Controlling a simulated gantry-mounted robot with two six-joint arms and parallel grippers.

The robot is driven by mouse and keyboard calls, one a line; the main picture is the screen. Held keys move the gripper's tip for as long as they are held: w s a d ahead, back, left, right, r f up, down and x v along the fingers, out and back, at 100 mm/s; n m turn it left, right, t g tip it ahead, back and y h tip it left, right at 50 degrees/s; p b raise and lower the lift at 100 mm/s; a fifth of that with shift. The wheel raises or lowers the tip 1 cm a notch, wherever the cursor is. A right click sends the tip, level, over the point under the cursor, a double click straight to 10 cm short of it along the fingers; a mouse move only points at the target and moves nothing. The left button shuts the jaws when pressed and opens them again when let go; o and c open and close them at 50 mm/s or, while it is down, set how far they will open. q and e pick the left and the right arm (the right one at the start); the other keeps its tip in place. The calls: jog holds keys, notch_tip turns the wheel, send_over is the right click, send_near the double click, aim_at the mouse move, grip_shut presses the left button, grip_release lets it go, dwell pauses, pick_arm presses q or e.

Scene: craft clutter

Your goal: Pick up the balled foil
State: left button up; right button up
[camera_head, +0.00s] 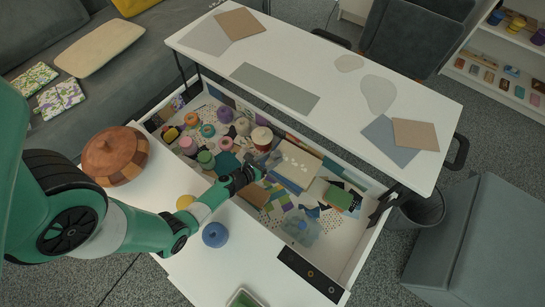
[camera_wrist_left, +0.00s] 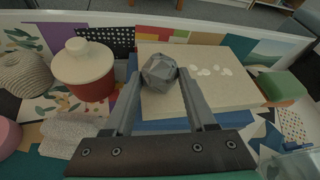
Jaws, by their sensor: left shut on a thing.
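The balled foil (camera_wrist_left: 158,72) is a grey, faceted ball. In the left wrist view it sits between the fingertips of my left gripper (camera_wrist_left: 160,84), which is shut on it. Behind it lies a cream slab with pale spots (camera_wrist_left: 226,88). In the head view my left gripper (camera_head: 247,177) is over the open drawer, just left of the cream slab (camera_head: 297,164). I cannot make out the foil clearly there. My right gripper is in neither view.
The white drawer (camera_head: 352,262) is cluttered with yarn, paper and a red pot with a cream lid (camera_head: 262,138). A green block (camera_head: 338,197) lies to the right. A wooden lidded bowl (camera_head: 115,156) and a blue ball (camera_head: 215,234) stand on the near white surface.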

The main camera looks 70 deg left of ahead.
aim_at(272, 154)
pick_arm(q)
jog(key=r+p, duration=0.3)
jog(key=r, duration=0.1)
jog(key=shift+s+d+r+p, duration=0.15)
jog(key=shift+d+r+p, duration=0.1)
jog(key=shift+p, duration=0.15)
jog(key=s+d+r+p, duration=0.2)
jog(key=s+d+r, duration=0.6)
jog(key=d, duration=0.2)
jog(key=shift+d+r, duration=0.2)
jog(key=shift+d, duration=0.2)
